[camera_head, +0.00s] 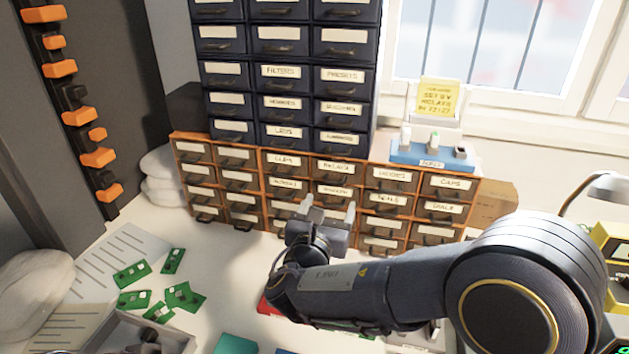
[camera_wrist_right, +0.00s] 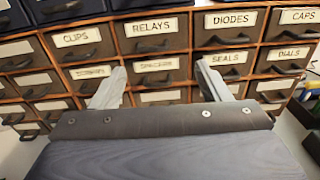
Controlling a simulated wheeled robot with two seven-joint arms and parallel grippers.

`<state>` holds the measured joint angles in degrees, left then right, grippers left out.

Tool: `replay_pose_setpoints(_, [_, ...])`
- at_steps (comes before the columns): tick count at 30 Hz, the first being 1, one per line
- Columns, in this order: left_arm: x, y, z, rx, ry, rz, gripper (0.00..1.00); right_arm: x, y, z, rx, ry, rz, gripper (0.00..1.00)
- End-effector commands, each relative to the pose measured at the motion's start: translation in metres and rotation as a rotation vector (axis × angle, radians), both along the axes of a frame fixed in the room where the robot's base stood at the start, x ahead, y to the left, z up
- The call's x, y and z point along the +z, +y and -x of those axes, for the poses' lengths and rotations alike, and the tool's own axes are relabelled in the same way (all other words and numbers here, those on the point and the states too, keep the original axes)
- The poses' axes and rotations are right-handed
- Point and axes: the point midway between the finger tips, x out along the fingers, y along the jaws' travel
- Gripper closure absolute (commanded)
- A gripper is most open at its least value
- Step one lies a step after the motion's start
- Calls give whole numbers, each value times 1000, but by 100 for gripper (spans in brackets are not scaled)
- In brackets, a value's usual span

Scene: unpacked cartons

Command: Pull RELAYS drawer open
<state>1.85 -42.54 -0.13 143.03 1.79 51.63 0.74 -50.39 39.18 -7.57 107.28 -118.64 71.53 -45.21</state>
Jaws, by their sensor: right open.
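The RELAYS drawer (camera_head: 336,167) is in the top row of the orange-framed drawer cabinet (camera_head: 270,190), near its middle. In the right wrist view the RELAYS drawer (camera_wrist_right: 155,33) is at the top centre, with a dark handle below its white label, and looks shut. My right gripper (camera_head: 328,208) is open and empty in front of the cabinet, below the RELAYS drawer in the picture. In the right wrist view its two grey fingers (camera_wrist_right: 160,72) stand apart, with a drawer front of the row below showing between their tips. My left gripper is out of view.
CLIPS (camera_wrist_right: 78,38) and DIODES (camera_wrist_right: 230,22) drawers flank RELAYS. A dark drawer cabinet (camera_head: 285,50) rises above. A blue tray (camera_head: 432,156) stands on the orange cabinet. Green circuit boards (camera_head: 132,272) lie at left on the white bench; bare bench lies left of my right arm.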

Motion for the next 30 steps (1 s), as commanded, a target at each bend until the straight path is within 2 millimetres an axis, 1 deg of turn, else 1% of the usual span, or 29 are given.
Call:
replay_pose_setpoints(2, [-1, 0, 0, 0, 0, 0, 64, 0, 7, -1, 15, -9, 19, 30])
replay_pose_setpoints(5, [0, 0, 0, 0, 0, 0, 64, 1, 6, -9, 17, -13, 24, 30])
replay_pose_setpoints(12, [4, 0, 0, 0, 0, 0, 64, 1, -3, -46, 13, -12, 21, 30])
replay_pose_setpoints(15, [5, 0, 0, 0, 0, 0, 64, 1, -5, -60, 15, -12, 21, 30])
replay_pose_setpoints(18, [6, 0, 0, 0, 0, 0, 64, 0, -7, -70, 16, -11, 20, 30])
replay_pose_setpoints(22, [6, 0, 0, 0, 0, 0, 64, 0, -8, -76, 17, -11, 21, 30])
replay_pose_setpoints(29, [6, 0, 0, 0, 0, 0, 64, 0, -8, -77, 17, -11, 20, 30])
replay_pose_setpoints(30, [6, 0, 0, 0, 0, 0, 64, 0, -8, -77, 17, -11, 20, 34])
